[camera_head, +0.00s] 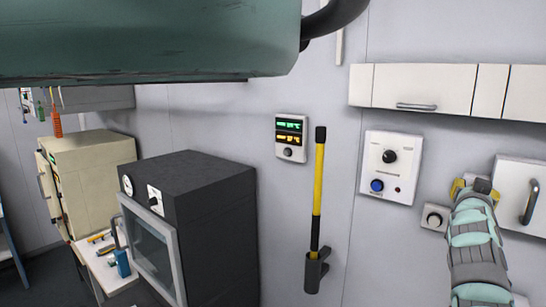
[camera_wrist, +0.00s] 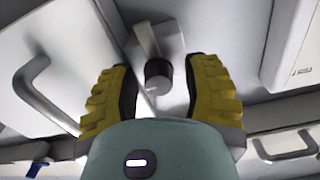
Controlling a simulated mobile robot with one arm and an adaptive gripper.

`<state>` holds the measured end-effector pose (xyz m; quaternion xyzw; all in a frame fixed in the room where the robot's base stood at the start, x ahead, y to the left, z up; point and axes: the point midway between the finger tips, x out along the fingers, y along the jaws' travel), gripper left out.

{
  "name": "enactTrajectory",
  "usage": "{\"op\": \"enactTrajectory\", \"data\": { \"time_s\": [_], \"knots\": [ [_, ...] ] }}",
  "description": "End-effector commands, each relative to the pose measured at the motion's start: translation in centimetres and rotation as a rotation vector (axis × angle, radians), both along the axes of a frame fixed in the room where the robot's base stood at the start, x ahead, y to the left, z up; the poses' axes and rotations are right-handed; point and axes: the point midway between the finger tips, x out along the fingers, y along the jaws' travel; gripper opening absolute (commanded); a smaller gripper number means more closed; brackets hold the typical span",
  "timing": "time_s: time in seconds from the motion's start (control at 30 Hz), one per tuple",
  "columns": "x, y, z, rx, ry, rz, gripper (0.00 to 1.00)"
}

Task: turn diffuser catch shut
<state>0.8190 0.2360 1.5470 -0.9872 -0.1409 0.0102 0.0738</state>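In the wrist view a dark round knob with a pale bar (camera_wrist: 147,40) sits on a light plate beside a white door panel (camera_wrist: 75,70); I take this to be the diffuser catch (camera_wrist: 158,75). The bar runs from the knob toward the top of the picture, slightly tilted. My gripper (camera_wrist: 161,74) is open, its yellow fingers on either side of the knob with a visible gap at each side. In the head view my gripper (camera_head: 474,188) is at the wall left of the door panel (camera_head: 512,180), and largely covers what is between its fingers.
A small plate with a knob (camera_head: 435,216) is just left of my gripper. A control panel (camera_head: 392,185) is further left, then a yellow-handled tool (camera_head: 318,190) in a wall holder. Wall cupboards (camera_head: 440,85) hang above. A dark oven-like box (camera_head: 205,210) stands at left.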

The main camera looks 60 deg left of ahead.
Motion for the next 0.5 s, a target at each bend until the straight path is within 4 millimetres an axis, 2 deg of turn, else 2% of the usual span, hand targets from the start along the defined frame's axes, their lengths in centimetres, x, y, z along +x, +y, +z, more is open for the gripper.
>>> {"op": "enactTrajectory", "data": {
  "time_s": [0.07, 0.43, 0.5],
  "knots": [
    [-0.02, 0.03, -0.01, 0.000, 0.000, 0.000, 0.38],
    [0.01, -0.05, 0.00, 0.000, 0.000, -0.001, 0.00],
    [0.01, -0.05, 0.00, 0.000, 0.000, -0.001, 0.00]
  ]
}}
